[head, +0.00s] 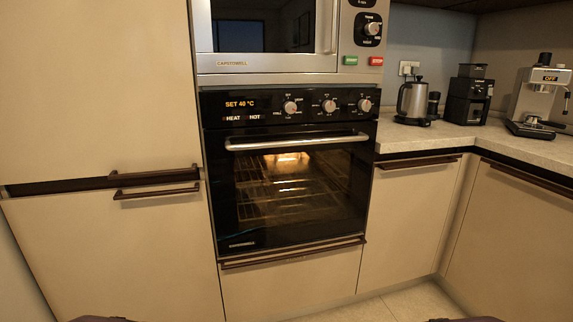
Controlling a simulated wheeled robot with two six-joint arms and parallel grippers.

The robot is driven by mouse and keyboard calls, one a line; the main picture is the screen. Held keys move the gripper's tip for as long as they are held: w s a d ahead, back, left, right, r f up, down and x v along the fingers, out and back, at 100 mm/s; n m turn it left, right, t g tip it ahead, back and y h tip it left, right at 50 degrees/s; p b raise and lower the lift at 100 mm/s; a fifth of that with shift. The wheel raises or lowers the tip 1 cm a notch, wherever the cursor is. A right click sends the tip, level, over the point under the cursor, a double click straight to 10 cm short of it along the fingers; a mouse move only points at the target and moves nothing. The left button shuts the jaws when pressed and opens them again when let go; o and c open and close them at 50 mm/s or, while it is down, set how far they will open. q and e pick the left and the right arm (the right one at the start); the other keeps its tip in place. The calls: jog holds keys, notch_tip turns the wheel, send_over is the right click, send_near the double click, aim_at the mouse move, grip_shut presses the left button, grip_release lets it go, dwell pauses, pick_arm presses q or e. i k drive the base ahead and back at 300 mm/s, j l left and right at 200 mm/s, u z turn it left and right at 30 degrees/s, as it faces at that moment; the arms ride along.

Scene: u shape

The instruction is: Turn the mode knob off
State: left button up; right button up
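The black built-in oven (290,190) stands in the middle of the head view, with its door shut and its inside lit. Its control panel has three silver knobs in a row: a left knob (290,107), a middle knob (328,106) and a right knob (365,105). The small print around them is too small to read surely, so I cannot tell which is the mode knob. The oven display (240,103) reads "SET 40 °C", with "HEAT" and "HOT" below it. Neither gripper shows; only dark parts of mine edge in at the bottom.
A microwave (268,40) with its own knob (371,29) sits above the oven. The oven door handle (297,142) sticks out below the knobs. A kettle (412,101), a grinder (468,95) and a coffee machine (540,97) stand on the right counter. The floor before the oven looks clear.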

aim_at(290, 107)
jog(key=k+l+u, duration=0.15)
jog(key=l, duration=0.25)
jog(key=k+l+u, duration=0.2)
jog(key=l, duration=0.15)
jog(key=k+l+u, duration=0.15)
jog(key=l, duration=0.2)
